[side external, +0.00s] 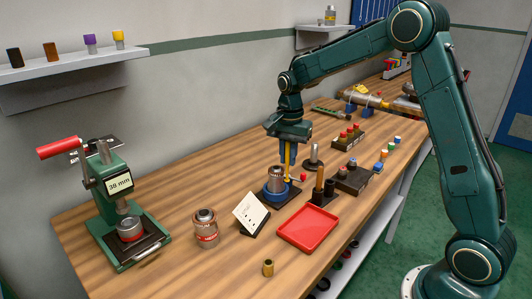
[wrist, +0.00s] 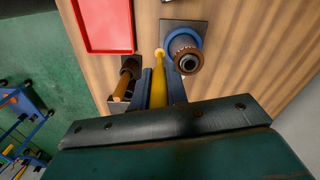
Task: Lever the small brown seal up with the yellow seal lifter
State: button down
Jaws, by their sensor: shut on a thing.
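My gripper (side external: 288,170) is shut on the yellow seal lifter (side external: 287,158), which hangs roughly upright below it. In the wrist view, the lifter (wrist: 159,92) lies between the fingers of my gripper (wrist: 159,78), and its far end is beside the blue ring holder (wrist: 171,43). A grey metal cylinder (side external: 275,176) sits in this blue holder (side external: 268,196) on a dark base. In the wrist view, the cylinder (wrist: 186,57) shows a brownish ring around its top. I cannot tell whether that is the small brown seal, or whether the lifter touches it.
A brown-handled tool (side external: 319,180) stands close by in a dark stand. A red tray (side external: 308,229), a white sign (side external: 251,212), a second metal cylinder (side external: 205,226) and a brass piece (side external: 268,267) are nearer.

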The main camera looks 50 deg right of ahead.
jog(key=shift+r, duration=0.15)
jog(key=shift+r, duration=3.85)
jog(key=shift+d, duration=0.1)
